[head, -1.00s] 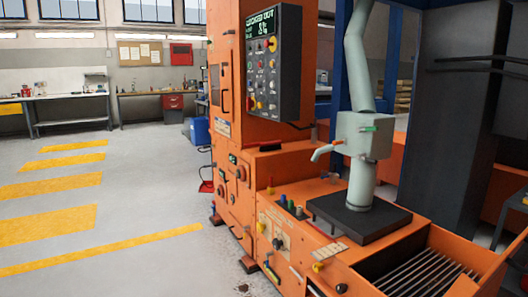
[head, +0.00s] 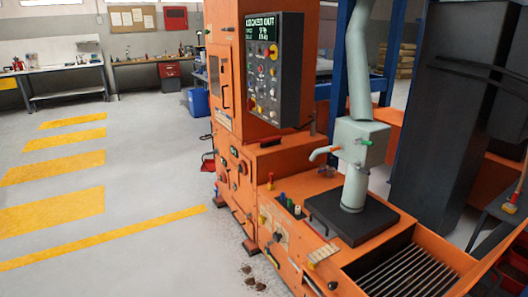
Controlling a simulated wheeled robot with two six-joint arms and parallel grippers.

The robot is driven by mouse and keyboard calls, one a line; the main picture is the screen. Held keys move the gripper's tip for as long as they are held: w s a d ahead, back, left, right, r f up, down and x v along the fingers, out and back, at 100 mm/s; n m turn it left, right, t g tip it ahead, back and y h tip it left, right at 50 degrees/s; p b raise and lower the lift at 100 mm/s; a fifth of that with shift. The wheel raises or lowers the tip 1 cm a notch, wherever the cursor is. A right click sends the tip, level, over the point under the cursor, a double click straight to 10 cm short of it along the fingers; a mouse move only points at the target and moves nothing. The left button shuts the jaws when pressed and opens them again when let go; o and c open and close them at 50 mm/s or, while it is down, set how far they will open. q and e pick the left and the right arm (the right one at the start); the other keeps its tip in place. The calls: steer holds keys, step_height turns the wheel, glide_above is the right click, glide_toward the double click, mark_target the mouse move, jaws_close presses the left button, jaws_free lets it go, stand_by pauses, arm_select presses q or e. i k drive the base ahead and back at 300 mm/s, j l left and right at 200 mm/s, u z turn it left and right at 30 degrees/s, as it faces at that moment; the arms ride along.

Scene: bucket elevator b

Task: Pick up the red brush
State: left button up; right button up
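In the head view, a small dark brush-like object (head: 270,143) lies on the orange ledge of the machine, below the control panel. Its red colour is hard to make out at this size. A red dustpan-like item (head: 208,161) is at the machine's left side, near the floor. Neither of my grippers is in view.
The orange machine (head: 228,160) carries a control panel (head: 275,68) reading "LOCKED OUT". A grey-green pipe stands on a black plate (head: 376,224), beside a grate (head: 411,278). Dark debris (head: 251,282) lies by the machine's foot. The floor (head: 150,190) at left is open.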

mark_target(274, 140)
steer(key=i+j+z, duration=0.1)
steer(key=i+j, duration=0.3)
steer(key=i+j+z, duration=0.15)
steer(key=i+j, duration=0.2)
steer(key=j, duration=0.2)
steer(key=i+j+z, duration=0.1)
steer(key=i+j, duration=0.25)
steer(key=j, duration=0.15)
